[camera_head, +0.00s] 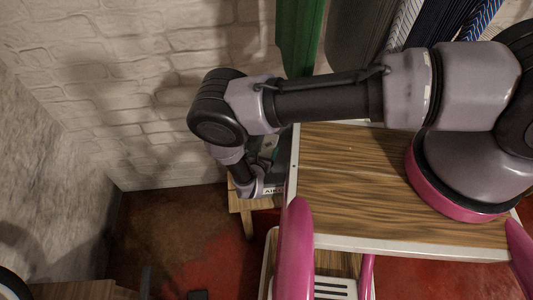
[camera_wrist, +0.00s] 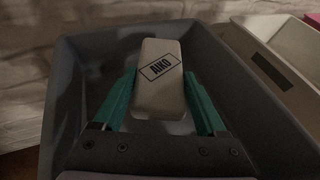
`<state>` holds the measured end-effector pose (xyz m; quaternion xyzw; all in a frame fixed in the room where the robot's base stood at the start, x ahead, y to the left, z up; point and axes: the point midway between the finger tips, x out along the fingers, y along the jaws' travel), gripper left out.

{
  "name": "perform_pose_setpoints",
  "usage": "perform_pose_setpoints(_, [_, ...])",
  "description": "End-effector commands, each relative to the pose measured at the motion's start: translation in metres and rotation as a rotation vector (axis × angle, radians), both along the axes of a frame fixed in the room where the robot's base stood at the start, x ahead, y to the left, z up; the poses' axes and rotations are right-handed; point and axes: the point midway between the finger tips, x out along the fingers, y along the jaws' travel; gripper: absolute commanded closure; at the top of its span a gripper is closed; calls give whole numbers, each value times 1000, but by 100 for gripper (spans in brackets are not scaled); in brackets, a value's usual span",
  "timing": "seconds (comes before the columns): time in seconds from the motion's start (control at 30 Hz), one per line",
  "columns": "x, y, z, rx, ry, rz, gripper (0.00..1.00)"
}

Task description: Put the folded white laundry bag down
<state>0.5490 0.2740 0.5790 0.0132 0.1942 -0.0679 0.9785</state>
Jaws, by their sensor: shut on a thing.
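The folded white laundry bag appears in the wrist view as a pale, block-like bundle (camera_wrist: 158,95) with a black-framed "AIKO" label. My gripper (camera_wrist: 160,82) has its teal fingers on either side of the bundle and is shut on it. The bundle appears over the inside of a grey, open-topped bin (camera_wrist: 82,60). I cannot tell whether it touches the bin's bottom. In the head view my arm reaches left past the wooden surface and bends down, mostly hiding my gripper and the bin.
A pale box (camera_wrist: 265,65) stands right of the bin in the wrist view. In the head view, a wood-topped surface (camera_head: 345,150) with a pale edge lies under my arm. Clothes (camera_head: 300,35) hang behind. A small wooden stool (camera_head: 240,203) stands near the brick wall (camera_head: 110,90).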

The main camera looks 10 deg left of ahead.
Motion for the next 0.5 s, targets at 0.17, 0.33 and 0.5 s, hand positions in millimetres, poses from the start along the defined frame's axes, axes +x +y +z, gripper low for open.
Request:
perform_pose_setpoints(0.17, [0,0,-19,1,1,0,83])
perform_pose_setpoints(0.33, [0,0,-19,0,0,0,83])
perform_pose_setpoints(0.5, [0,0,-21,0,0,0,83])
